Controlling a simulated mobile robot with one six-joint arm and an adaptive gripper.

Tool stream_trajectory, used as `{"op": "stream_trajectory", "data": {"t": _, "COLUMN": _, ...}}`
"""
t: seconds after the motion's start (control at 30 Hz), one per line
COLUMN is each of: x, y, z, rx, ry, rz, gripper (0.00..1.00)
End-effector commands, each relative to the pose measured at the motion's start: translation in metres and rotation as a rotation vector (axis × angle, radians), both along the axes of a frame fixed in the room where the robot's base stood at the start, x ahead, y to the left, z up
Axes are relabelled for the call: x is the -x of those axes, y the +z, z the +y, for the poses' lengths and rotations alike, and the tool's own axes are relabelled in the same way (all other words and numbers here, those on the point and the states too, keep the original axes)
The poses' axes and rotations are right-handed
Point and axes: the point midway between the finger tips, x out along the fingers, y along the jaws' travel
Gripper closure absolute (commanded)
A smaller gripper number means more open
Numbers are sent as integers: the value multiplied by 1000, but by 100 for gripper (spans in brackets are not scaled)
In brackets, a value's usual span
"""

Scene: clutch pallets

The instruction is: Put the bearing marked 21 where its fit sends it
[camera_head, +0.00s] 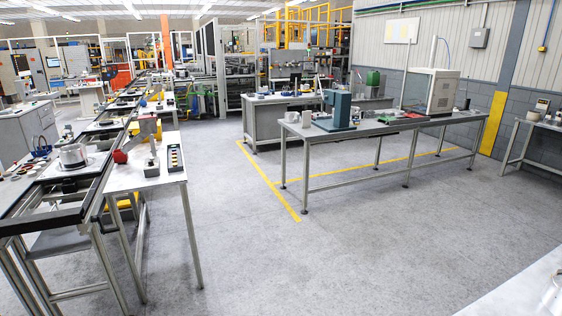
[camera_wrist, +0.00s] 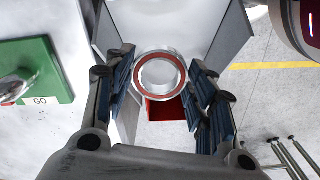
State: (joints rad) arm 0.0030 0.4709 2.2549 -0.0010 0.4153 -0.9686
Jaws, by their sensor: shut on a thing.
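My gripper (camera_wrist: 162,78) shows in the wrist view, its blue-padded fingers on either side of the bearing (camera_wrist: 160,54). It is shut on this bearing, a shiny metal ring with a red-brown band. No number can be read on it. A green block (camera_wrist: 35,70) with a label reading GO is at the left of the wrist view, apart from the bearing. A red, box-like thing (camera_wrist: 166,110) shows behind and below the bearing, between pale grey panels (camera_wrist: 233,32). Whether the bearing touches any of these cannot be told. I cannot make out my gripper in the head view.
In the head view, a long bench (camera_head: 455,118) carries a teal machine (camera_head: 341,106) and a white cabinet (camera_head: 428,90). A narrow table (camera_head: 146,178) stands beside the conveyor line at left. Grey floor (camera_head: 330,255) with yellow lines lies open between them.

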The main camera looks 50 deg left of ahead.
Motion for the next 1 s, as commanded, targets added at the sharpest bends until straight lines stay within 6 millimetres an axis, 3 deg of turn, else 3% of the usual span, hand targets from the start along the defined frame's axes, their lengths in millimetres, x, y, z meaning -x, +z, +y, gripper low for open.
{"op": "stream_trajectory", "data": {"t": 0.3, "x": 0, "y": -40, "z": 0, "rx": 0, "ry": 0, "rz": 0, "gripper": 83}}
{"op": "stream_trajectory", "data": {"t": 0.63, "x": 0, "y": -43, "z": 0, "rx": 0, "ry": 0, "rz": 0, "gripper": 83}}
{"op": "stream_trajectory", "data": {"t": 0.67, "x": 0, "y": -43, "z": 0, "rx": 0, "ry": 0, "rz": 0, "gripper": 49}}
{"op": "stream_trajectory", "data": {"t": 1.0, "x": 0, "y": -43, "z": 0, "rx": 0, "ry": 0, "rz": 0, "gripper": 26}}
